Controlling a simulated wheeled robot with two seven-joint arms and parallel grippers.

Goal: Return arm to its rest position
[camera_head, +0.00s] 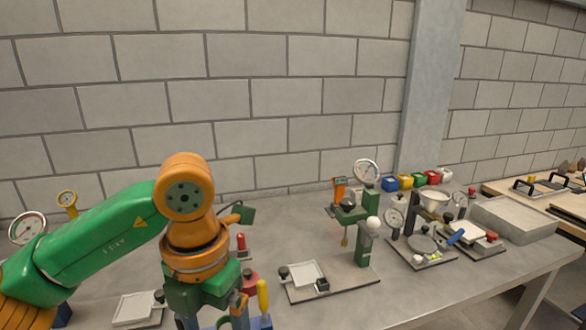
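My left arm (100,238) comes in from the left as a green link with orange joints. It bends at an orange elbow (185,190) and runs down past a second orange joint (195,252) to a green link (205,293) near the bottom edge. The fingers of my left gripper do not show. Whether the arm holds anything cannot be seen. My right arm and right gripper are not in view. The arm hides part of the grey bench (400,297) behind it.
A stand with a white plate (307,275) and a dial gauge (366,171) is right of the arm. Further right are small coloured bins (405,182), a lever stand (433,201) and a grey tray (513,220). A yellow-handled item (263,296) is close beside the arm. The bench's front right is clear.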

